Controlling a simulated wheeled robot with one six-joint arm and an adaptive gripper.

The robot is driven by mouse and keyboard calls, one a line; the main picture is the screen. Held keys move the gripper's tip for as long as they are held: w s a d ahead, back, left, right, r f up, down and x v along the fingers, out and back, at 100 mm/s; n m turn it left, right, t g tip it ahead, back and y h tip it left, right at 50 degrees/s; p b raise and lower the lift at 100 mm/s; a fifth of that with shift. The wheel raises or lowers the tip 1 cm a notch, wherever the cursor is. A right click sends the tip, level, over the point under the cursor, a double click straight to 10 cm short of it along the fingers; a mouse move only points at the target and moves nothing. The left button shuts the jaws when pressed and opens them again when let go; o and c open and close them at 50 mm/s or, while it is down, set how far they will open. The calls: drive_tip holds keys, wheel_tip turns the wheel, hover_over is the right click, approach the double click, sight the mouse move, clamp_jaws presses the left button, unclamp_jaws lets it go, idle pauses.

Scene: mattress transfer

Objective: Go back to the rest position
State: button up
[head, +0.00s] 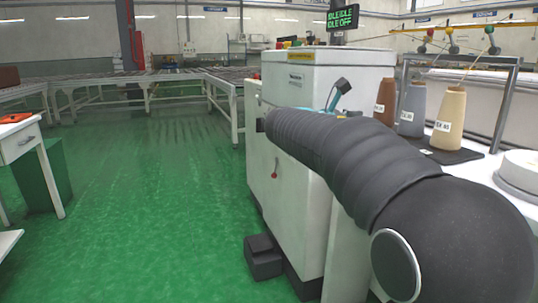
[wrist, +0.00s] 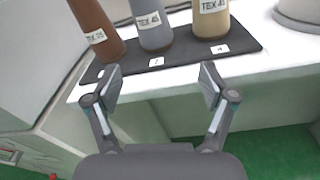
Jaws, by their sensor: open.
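My gripper (wrist: 160,88) is open and empty in the wrist view, its two fingers spread apart over the front edge of a white table (wrist: 260,84). Just beyond the fingertips a dark mat (wrist: 178,57) lies on the table with three thread cones: a brown one (wrist: 97,30), a grey one (wrist: 150,25) and a cream one (wrist: 211,20). They stand upright and apart from the fingers. In the head view my arm stretches across the right side and the gripper is mostly hidden behind it.
A white machine cabinet (head: 285,170) stands close beside my arm. A white round object (head: 520,172) sits on the table at right. A white side table (head: 22,140) is at left. Roller conveyors (head: 160,78) run across the back. The green floor (head: 150,200) at left centre is clear.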

wheel_tip(320, 180, down, 11)
drive_tip(key=a+m+y, duration=0.2)
drive_tip(key=m+y, duration=0.1)
drive_tip(key=y, duration=0.1)
drive_tip(key=s+a+f+m+g+y, duration=0.25)
drive_tip(key=s+f+m+y, duration=0.45)
drive_tip(key=s+f, duration=0.5)
drive_tip(key=s+a+m+y+p, duration=0.1)
drive_tip(key=s+m, duration=0.4)
drive_tip(key=s, duration=0.6)
drive_tip(key=s+a+f+m+t+y+p, duration=0.1)
drive_tip(key=s+m, duration=0.4)
drive_tip(key=s, duration=0.6)
drive_tip(key=a+y, duration=0.1)
drive_tip(key=y, duration=0.1)
drive_tip(key=shift+f+y, duration=0.25)
drive_tip(key=shift+y, duration=0.15)
